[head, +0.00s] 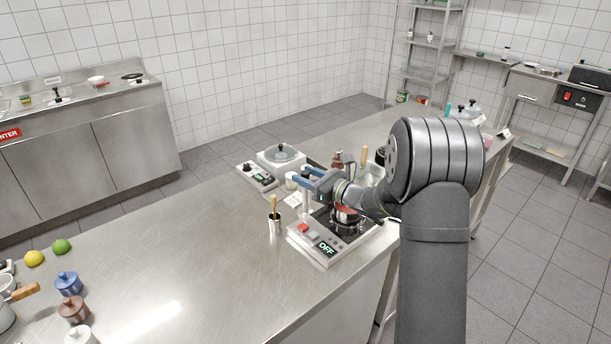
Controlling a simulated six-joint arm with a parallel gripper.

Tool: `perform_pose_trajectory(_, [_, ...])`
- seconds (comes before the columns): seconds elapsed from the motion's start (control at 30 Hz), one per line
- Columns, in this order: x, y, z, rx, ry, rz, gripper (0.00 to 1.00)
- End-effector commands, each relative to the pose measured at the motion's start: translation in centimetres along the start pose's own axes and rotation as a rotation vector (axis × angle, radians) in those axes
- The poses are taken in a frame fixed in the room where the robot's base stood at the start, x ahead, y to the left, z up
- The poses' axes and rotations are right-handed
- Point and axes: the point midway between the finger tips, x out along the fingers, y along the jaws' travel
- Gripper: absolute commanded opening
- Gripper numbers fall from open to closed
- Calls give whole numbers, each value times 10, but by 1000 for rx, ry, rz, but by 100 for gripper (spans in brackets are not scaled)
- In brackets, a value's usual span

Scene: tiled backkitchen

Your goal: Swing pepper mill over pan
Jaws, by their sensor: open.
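My gripper (300,175) reaches left over the steel counter, its blue fingers apart. A small pale object (291,181) shows close by the fingertips; I cannot tell if they touch it. Below my gripper, a dark round piece of cookware with some red (346,217), possibly the pan, sits on a hot plate (325,252) whose display reads OFF. My wrist hides part of it. A brown turned shape (338,160) behind my gripper may be the pepper mill; it is small and partly hidden, so I cannot tell for sure.
A white cooker with a glass lid (281,154) stands behind my gripper. A metal cup with a wooden-handled tool (274,220) stands left of the hot plate. The counter's middle left (180,240) is clear.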

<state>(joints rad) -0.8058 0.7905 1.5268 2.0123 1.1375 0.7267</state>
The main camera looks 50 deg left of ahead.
Motion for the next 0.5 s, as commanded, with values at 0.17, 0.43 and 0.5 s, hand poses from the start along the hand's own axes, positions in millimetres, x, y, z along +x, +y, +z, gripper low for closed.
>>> perform_pose_trajectory(0.17, [7,0,0,-1,0,-1,43])
perform_pose_trajectory(0.43, [7,0,0,-1,0,-1,31])
perform_pose_trajectory(0.5, [7,0,0,-1,0,-1,17])
